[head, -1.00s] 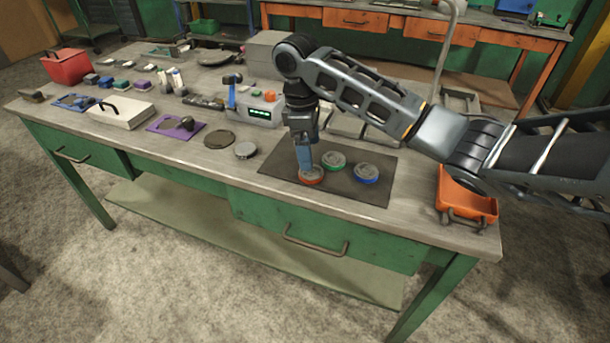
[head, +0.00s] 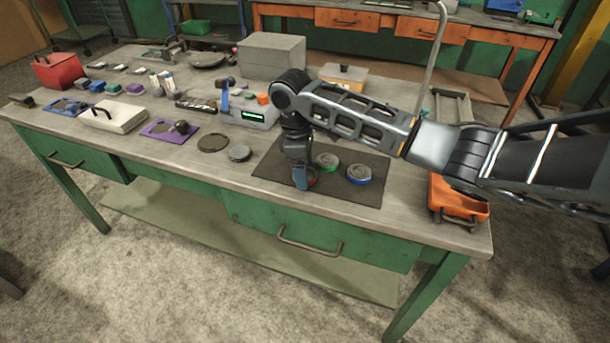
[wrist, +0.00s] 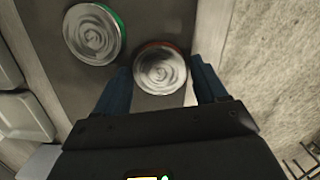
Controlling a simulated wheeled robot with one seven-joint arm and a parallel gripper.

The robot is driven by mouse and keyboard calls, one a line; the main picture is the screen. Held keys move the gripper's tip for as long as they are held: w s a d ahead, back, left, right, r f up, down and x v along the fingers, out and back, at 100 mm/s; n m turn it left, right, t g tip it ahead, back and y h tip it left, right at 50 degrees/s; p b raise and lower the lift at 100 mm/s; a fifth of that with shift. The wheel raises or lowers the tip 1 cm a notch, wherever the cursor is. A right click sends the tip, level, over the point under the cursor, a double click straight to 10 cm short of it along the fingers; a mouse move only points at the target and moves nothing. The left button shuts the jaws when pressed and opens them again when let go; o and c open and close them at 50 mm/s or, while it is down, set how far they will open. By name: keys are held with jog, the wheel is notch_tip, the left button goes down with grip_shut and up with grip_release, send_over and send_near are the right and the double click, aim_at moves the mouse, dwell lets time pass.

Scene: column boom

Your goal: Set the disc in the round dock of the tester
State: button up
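A red-rimmed metal disc (wrist: 160,68) lies on the dark mat (head: 275,167). My gripper (head: 300,184) is low over the mat and hides most of this disc in the head view. In the wrist view my blue fingers (wrist: 160,80) are spread, one on each side of the red-rimmed disc. Contact with its rim cannot be made out. A green-rimmed disc (head: 327,161) and a blue-rimmed disc (head: 358,174) lie to the right on the mat. The tester (head: 255,115), a grey box with a lit green display, stands behind and left; its round dock is not clear.
A plain grey disc (head: 239,153) and a dark round plate (head: 213,142) lie left of the mat. An orange bin (head: 458,203) is at the right edge. A large grey box (head: 272,55) stands at the back. The front left bench strip is clear.

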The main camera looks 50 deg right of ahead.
jog(key=c, duration=1.1)
jog(key=shift+r, duration=0.6)
jog(key=r, duration=0.2)
jog(key=r+b, duration=0.1)
jog(key=shift+s+d+r, duration=0.15)
jog(key=shift+s+d, duration=0.05)
jog(key=shift+s, duration=0.1)
jog(key=s+d+r, duration=0.1)
jog(key=s+r, duration=0.1)
jog(key=s, duration=0.1)
jog(key=s+d+r, duration=0.2)
jog(key=s, duration=0.1)
jog(key=s+d+r+p, duration=0.1)
jog(key=s+r, duration=0.1)
jog(key=s, duration=0.2)
jog(key=shift+d+r, duration=0.3)
